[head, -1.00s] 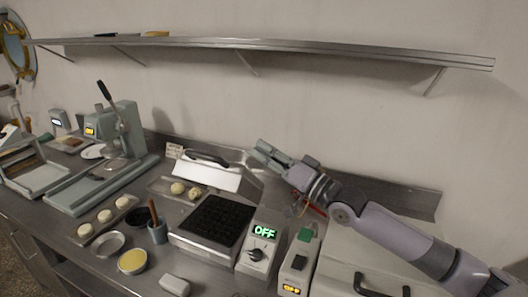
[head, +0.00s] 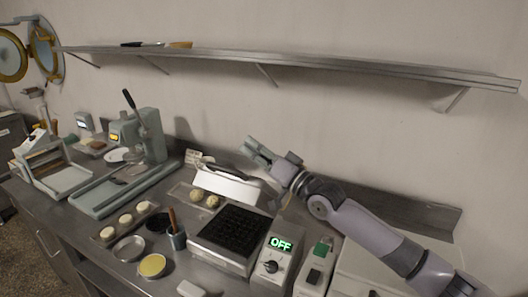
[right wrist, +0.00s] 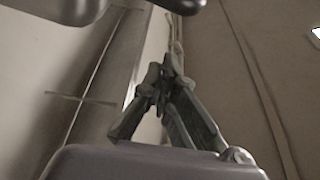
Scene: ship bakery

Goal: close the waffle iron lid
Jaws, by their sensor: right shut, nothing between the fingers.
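The waffle iron has a dark grid plate (head: 230,230) in its base, and its silver lid (head: 228,186) stands raised at the back. The "OFF" display (head: 281,244) glows green to the right of the plate. My right gripper (head: 249,146) appears above and behind the lid in the head view. Its fingers are shut and empty, and it also shows in the right wrist view (right wrist: 158,88). From these views I cannot tell how far the gripper is from the lid. The left gripper is not in view.
A tray of dough balls (head: 184,190) lies left of the iron. A cup with a wooden handle (head: 177,238) and a yellow-filled bowl (head: 151,266) are at front left. A press (head: 150,135) stands farther left. A wall shelf (head: 300,68) runs above the counter.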

